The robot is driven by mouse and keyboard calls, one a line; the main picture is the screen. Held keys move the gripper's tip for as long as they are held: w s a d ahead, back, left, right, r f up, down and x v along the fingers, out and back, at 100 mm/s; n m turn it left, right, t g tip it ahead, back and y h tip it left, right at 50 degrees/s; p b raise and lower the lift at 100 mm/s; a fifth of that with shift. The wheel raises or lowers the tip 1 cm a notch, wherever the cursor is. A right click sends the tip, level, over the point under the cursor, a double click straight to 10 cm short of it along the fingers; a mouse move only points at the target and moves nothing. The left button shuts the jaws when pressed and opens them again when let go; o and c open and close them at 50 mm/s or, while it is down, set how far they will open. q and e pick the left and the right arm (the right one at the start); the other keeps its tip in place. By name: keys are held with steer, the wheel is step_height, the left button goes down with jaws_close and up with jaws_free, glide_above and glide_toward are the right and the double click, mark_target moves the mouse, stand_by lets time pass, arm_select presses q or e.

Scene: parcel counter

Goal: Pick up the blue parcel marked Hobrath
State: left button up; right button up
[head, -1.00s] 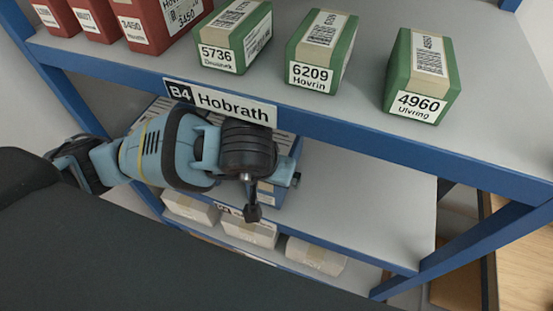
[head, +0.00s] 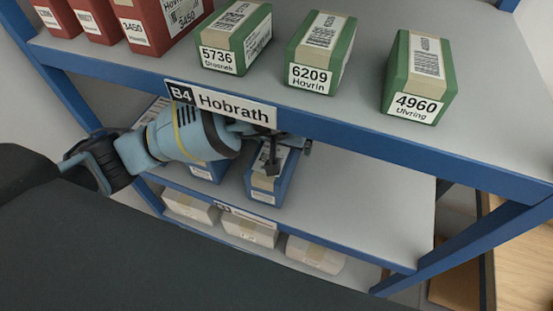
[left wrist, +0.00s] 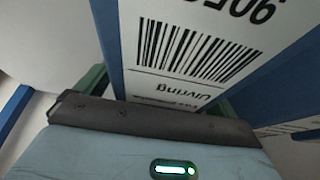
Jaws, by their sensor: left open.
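Several blue parcels stand on the middle shelf under the upper board. The rightmost blue parcel (head: 265,185) is below my left gripper (head: 272,160), and another blue parcel (head: 205,172) is to its left, partly hidden by my arm. Their labels are too small to read in the head view. In the left wrist view a blue-sided parcel (left wrist: 108,35) fills the centre. Its white top label has a barcode and upside-down text that reads Ulvring. My left gripper (left wrist: 158,95) is open, with a finger at each side of this parcel; I cannot tell contact. My right gripper is out of view.
A sign (head: 220,104) reading B4 Hobrath hangs on the upper shelf's blue edge, close above my left arm. Green parcels (head: 418,80) and red parcels (head: 155,25) stand on the upper shelf. Pale parcels (head: 250,229) lie on the lower shelf. The middle shelf (head: 350,205) is bare to the right.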

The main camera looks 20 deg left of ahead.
arm_select(q)
steer(key=shift+f, duration=0.35)
steer(key=shift+f, duration=0.15)
steer(key=shift+c, duration=0.2)
steer(key=c, duration=1.2)
steer(key=shift+c, duration=0.9)
